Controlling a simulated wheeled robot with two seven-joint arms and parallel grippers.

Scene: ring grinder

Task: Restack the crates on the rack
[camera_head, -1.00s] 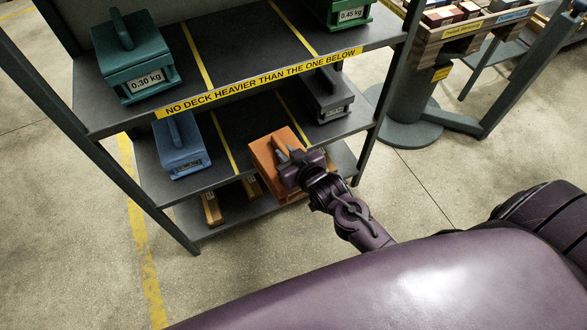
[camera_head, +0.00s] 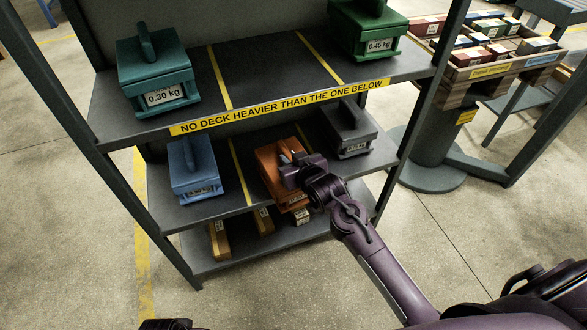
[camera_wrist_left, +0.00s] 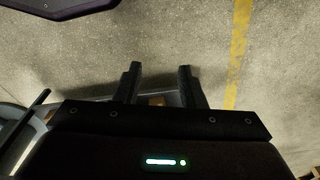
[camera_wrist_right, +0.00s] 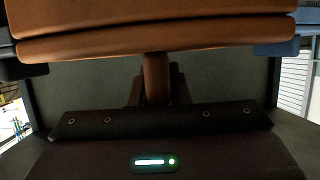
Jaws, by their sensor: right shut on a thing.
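My right gripper (camera_head: 293,172) is shut on the handle of an orange crate (camera_head: 268,160), which fills the top of the right wrist view (camera_wrist_right: 150,40). The crate is at the middle bay of the rack's middle deck (camera_head: 216,206), its front overlapping the deck edge; I cannot tell if it rests there. A blue crate (camera_head: 194,172) stands to its left, a grey crate (camera_head: 352,135) to its right. On the top deck stand a teal 0.30 kg crate (camera_head: 155,75) at left and a green 0.45 kg crate (camera_head: 368,32) at right. My left gripper (camera_wrist_left: 158,80) is open and empty.
The top deck's middle bay (camera_head: 268,75) is clear. Several small labelled wooden blocks (camera_head: 220,240) lie on the lowest deck. A stand with a bin of small boxes (camera_head: 485,75) is at the right. The floor (camera_head: 225,295) in front of the rack is open.

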